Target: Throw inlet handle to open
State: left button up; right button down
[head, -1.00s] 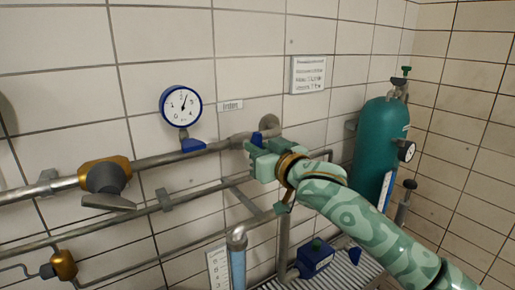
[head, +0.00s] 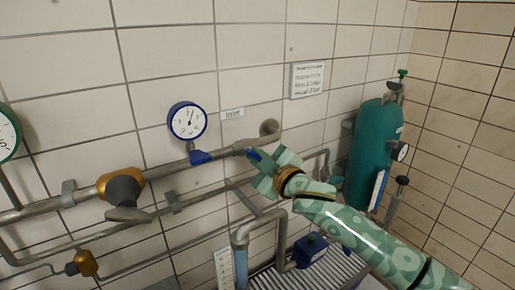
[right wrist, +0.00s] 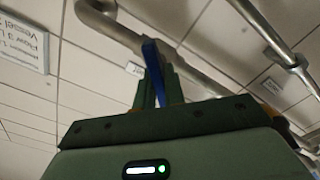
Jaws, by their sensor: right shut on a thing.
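The inlet handle is a blue lever on the grey pipe below the "Inlet" label (head: 233,113). In the head view only a small blue part of the handle (head: 252,154) shows; the rest is hidden by my right gripper (head: 259,161). In the right wrist view the handle (right wrist: 153,70) stands between the two green fingers of the right gripper (right wrist: 157,92), which is shut on it. Its upper end lies in front of the pipe. My right arm comes in from the lower right. My left gripper is not in view.
A blue-rimmed gauge (head: 187,121) sits on the pipe left of the handle. A brass valve with a grey lever (head: 122,189) is farther left. A teal cylinder (head: 375,150) stands at the right. Lower pipes (head: 280,235) and a blue box (head: 309,249) lie below.

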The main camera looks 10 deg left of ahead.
jog(key=n+p, duration=0.2)
jog(key=n, duration=0.2)
jog(key=shift+n, duration=0.3)
jog(key=n, duration=0.1)
jog(key=n+p, duration=0.1)
jog(key=n, duration=0.2)
jog(key=shift+f+n+p, duration=0.25)
jog(key=shift+n+p, duration=0.15)
jog(key=c, duration=1.5)
grip_release()
jog(key=shift+a, duration=0.1)
jog(key=shift+s+d, duration=0.35)
jog(key=shift+d, duration=0.05)
jog(key=v, duration=1.5)
jog(key=shift+s+d, duration=0.15)
